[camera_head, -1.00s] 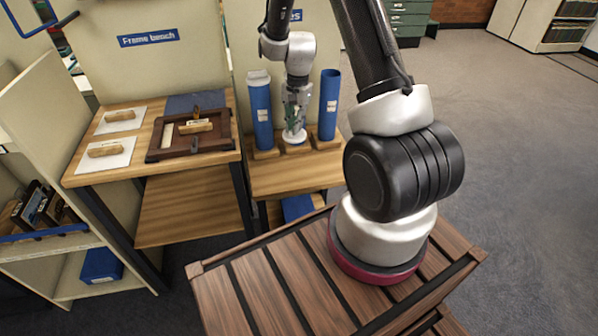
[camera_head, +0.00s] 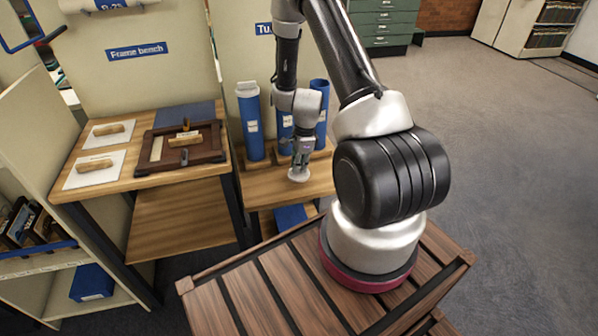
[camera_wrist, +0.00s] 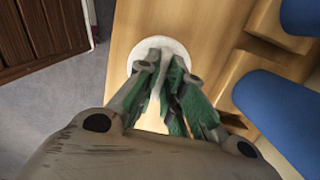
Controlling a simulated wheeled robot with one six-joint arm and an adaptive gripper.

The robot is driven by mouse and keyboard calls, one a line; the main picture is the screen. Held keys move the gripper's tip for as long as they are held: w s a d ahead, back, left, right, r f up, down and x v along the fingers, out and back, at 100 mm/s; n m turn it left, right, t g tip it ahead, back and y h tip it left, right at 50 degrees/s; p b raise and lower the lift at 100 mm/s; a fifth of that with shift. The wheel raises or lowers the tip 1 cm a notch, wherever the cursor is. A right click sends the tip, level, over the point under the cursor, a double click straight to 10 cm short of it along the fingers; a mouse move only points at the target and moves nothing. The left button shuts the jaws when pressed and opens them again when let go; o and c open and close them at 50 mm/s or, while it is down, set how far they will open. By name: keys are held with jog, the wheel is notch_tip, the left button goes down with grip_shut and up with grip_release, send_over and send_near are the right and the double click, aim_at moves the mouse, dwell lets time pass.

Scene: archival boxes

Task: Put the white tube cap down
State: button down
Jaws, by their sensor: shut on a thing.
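The white tube cap (camera_head: 299,175) shows as a round white disc under my gripper (camera_head: 301,160), above or on the bare front part of the wooden tube bench (camera_head: 262,188). In the wrist view my gripper (camera_wrist: 164,65) is shut on the cap (camera_wrist: 176,46), its two green-padded fingers close together on its middle. I cannot tell whether the cap touches the bench top. A blue tube with a white top (camera_head: 250,122) stands at the left of the bench. Another blue tube (camera_head: 322,112) stands at the right, and a third is partly hidden behind my arm.
The tubes stand in wooden holders at the back of the bench. To the left, the frame bench (camera_head: 115,172) holds a dark wooden frame (camera_head: 170,157) and pads with wooden-handled tools. A slatted wooden surface (camera_head: 240,300) is in front.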

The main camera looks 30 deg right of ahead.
jog(key=shift+f, duration=1.25)
jog(key=shift+f, duration=0.1)
jog(key=c, duration=1.5)
grip_release()
